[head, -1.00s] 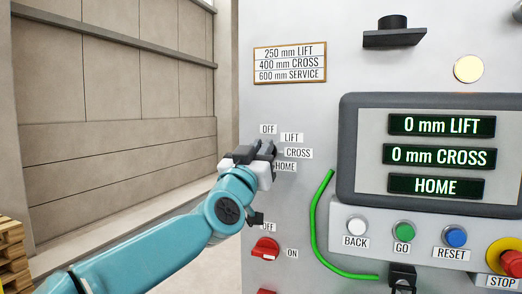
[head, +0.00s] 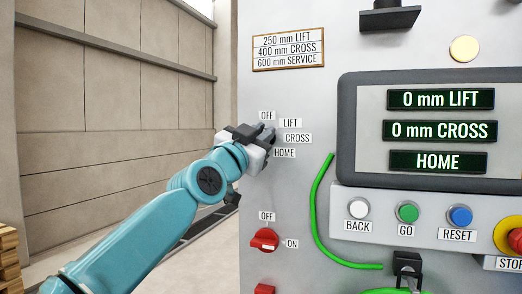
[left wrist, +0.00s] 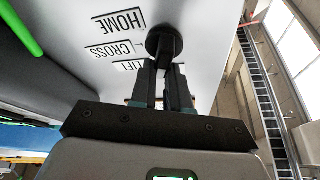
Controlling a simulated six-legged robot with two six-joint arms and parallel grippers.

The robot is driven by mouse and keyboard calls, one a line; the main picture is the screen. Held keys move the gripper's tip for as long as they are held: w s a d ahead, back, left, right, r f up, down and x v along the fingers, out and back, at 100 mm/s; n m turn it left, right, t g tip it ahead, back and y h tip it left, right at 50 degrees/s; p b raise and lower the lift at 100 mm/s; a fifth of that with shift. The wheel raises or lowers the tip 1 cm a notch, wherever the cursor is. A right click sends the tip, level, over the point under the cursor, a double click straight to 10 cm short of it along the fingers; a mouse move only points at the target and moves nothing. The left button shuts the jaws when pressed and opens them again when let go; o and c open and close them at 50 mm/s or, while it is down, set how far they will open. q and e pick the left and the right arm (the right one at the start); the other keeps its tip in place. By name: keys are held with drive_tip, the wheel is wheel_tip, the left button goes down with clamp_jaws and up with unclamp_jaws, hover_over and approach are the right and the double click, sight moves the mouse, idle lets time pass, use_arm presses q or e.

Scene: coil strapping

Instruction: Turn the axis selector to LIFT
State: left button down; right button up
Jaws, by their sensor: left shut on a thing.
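The axis selector is a dark round knob on the grey panel, seen in the left wrist view (left wrist: 163,42). Labels OFF, LIFT (head: 290,123), CROSS (head: 297,138) and HOME (head: 284,153) stand around it. My left gripper (head: 266,140) is at the selector. In the left wrist view its two fingers (left wrist: 165,80) are shut on the selector's grip. In the head view the gripper covers the selector, so I cannot tell where its pointer stands. The display (head: 440,130) reads 0 mm LIFT, 0 mm CROSS and HOME. My right gripper is not in view.
A red OFF/ON switch (head: 264,239) sits below the selector. A green cable (head: 315,210) hangs to the right. BACK (head: 358,208), GO (head: 407,211), RESET (head: 459,216) and a red-and-yellow STOP button (head: 514,238) line the console. Left of the panel is open floor.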

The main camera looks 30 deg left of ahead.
use_arm(q)
drive_tip(key=shift+d+f+m+g+h+b, duration=0.1)
drive_tip(key=shift+m+g+h+b, duration=0.45)
drive_tip(key=shift+m, duration=0.85)
drive_tip(key=shift+f+m+t+h+b, duration=0.1)
drive_tip(key=shift+m+h+b, duration=0.15)
drive_tip(key=shift+m+h, duration=0.9)
drive_tip(key=shift+m, duration=0.45)
drive_tip(key=c, duration=1.1)
unclamp_jaws()
